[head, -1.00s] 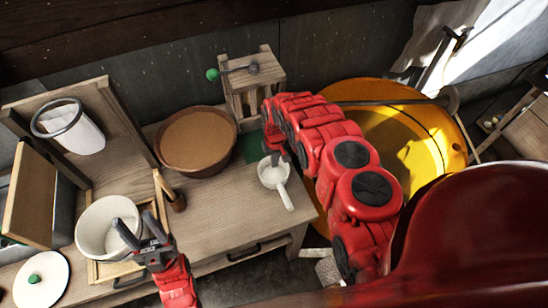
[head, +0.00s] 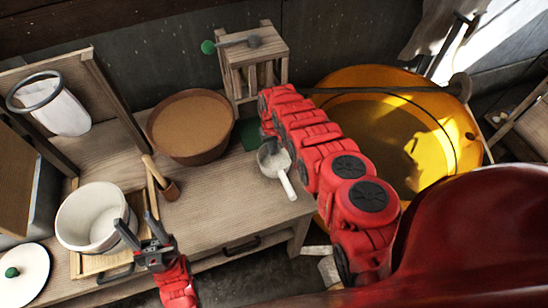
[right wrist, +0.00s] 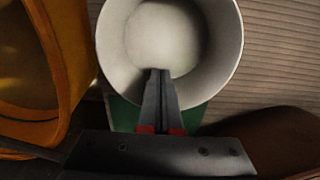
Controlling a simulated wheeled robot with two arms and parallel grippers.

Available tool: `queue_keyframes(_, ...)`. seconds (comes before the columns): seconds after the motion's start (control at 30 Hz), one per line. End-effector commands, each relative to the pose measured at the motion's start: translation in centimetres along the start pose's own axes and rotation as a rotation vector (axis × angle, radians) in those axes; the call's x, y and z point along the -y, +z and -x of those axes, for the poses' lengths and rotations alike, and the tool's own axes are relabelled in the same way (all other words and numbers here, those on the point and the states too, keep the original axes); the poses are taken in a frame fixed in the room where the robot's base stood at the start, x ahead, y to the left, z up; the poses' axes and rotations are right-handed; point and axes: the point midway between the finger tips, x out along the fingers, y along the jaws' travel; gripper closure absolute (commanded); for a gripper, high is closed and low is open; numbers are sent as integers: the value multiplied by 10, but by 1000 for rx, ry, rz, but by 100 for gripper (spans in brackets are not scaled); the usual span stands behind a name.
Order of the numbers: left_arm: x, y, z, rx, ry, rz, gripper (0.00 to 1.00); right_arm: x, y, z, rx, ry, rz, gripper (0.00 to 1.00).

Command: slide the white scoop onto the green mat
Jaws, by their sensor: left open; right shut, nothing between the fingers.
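The white scoop (head: 274,161) stands on the wooden table, its handle pointing toward the front right. The green mat (head: 250,134) lies just behind it and to the left, partly hidden by my right arm. My right gripper (head: 271,147) is shut and empty at the scoop's far rim. In the right wrist view its fingertips (right wrist: 160,74) reach over the rim into the scoop's bowl (right wrist: 215,50); contact is unclear. The mat (right wrist: 124,114) shows beside the rim there; I cannot tell whether they overlap. My left gripper (head: 137,228) is open and empty near the white pot.
A brown bowl (head: 190,155) stands left of the mat, and a wooden press (head: 252,55) behind it. The white pot (head: 78,235) and a wooden pestle-like tool (head: 168,188) are further left. A large yellow basin (head: 405,150) lies beyond the table's right edge.

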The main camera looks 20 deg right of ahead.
Motion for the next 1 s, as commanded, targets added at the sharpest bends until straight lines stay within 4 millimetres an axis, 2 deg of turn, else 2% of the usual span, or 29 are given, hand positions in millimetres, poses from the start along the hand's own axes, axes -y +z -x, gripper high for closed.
queue_keyframes(0.4, 0, 0, 3, 0, 0, 0, 50, 0, -1, 0, 1, 0, 0, 100)
queue_keyframes(0.53, 0, 2, 10, 0, 0, 0, 50, 0, -4, -2, 0, 0, 0, 100)
queue_keyframes(0.67, -1, 5, 29, 0, 0, 0, 50, 0, -9, -8, 2, 0, 0, 100)
queue_keyframes(1.0, -5, 17, 98, 0, 0, 0, 50, -1, -34, -10, -1, 1, -1, 100)
